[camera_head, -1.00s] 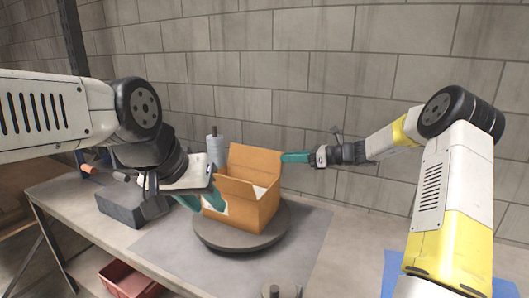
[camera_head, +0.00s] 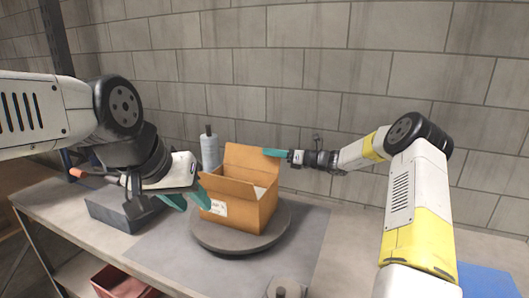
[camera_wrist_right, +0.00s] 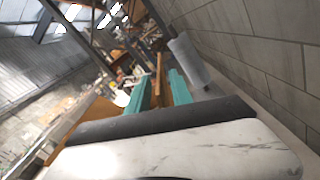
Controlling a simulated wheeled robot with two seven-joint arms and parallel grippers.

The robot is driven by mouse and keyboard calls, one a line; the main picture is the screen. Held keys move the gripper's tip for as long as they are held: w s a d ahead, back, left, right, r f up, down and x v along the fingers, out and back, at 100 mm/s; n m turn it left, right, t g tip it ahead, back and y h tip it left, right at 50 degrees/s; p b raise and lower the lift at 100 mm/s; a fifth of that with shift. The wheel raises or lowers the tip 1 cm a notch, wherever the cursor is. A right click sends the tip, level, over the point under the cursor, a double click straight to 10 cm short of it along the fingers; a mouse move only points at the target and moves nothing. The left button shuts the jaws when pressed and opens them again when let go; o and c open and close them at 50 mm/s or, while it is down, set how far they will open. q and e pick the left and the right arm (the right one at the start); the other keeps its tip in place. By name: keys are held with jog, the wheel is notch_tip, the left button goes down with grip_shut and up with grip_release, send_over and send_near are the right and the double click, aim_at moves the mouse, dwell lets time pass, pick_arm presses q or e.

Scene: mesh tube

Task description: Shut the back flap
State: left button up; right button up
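An open brown cardboard box (camera_head: 232,208) stands on a dark round turntable (camera_head: 240,244). Its back flap (camera_head: 251,162) stands upright, leaning slightly back. My right gripper (camera_head: 270,153) is at the flap's upper right edge. In the right wrist view its teal fingers (camera_wrist_right: 158,85) lie on either side of the flap's edge (camera_wrist_right: 158,70), apparently with some gap, so it looks open around the flap. My left gripper (camera_head: 189,199) is open and empty beside the box's left corner; one fingertip is close to the box, and contact cannot be told.
A grey roll (camera_head: 210,151) stands behind the box at left. A dark grey block (camera_head: 118,210) lies under my left arm. A red bin (camera_head: 122,282) is below the table's front. A blue sheet (camera_head: 488,280) lies at right. The grey mat (camera_head: 305,240) right of the turntable is clear.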

aim_at(251, 157)
jog(key=shift+x, duration=1.4)
grip_shut()
dwell(0.4)
